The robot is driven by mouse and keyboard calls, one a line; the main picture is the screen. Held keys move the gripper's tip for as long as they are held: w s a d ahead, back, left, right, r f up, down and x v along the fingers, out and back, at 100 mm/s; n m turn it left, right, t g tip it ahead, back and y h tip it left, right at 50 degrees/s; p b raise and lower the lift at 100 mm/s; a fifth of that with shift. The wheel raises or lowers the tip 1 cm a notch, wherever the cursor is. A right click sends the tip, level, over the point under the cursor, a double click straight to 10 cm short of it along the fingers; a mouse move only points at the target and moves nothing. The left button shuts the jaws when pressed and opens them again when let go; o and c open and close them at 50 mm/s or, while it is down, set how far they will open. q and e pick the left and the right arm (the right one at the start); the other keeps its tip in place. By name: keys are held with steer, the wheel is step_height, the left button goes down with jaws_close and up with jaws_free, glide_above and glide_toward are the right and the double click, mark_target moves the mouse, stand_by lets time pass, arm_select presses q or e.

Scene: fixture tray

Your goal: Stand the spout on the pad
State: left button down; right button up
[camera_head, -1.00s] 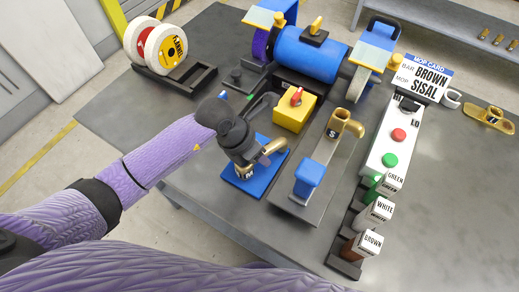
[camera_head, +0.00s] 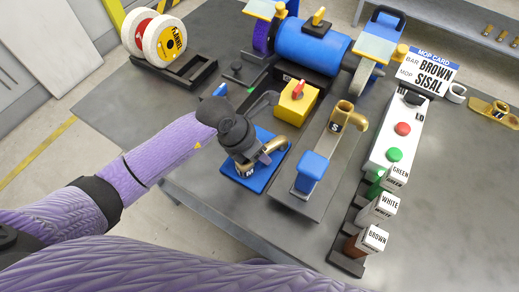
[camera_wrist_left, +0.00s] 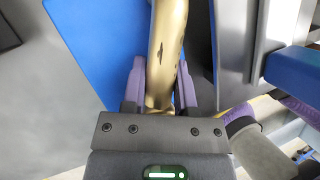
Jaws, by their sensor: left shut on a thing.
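The brass spout (camera_head: 273,149) is in my left gripper (camera_head: 256,158), which is shut on it just above the blue pad (camera_head: 268,170). The spout's curved end points up and right in the head view. In the left wrist view the brass tube (camera_wrist_left: 167,50) lies between the two purple fingers (camera_wrist_left: 160,90), with the blue pad (camera_wrist_left: 95,35) behind it. A white label shows low on the spout, near the pad. The gripper covers part of the spout, and I cannot tell whether its base touches the pad. My right gripper is out of view.
A grey plate with another brass spout (camera_head: 358,121) and a blue block (camera_head: 312,170) stands close to the right. A yellow box (camera_head: 296,104) with a red knob is behind. A button box (camera_head: 393,150) and bottles (camera_head: 376,210) are further right.

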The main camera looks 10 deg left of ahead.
arm_select(q)
steer(key=shift+c, duration=1.6)
jaws_free()
steer(key=shift+f, duration=0.1)
steer(key=p+v, duration=0.2)
steer(key=v, duration=0.8)
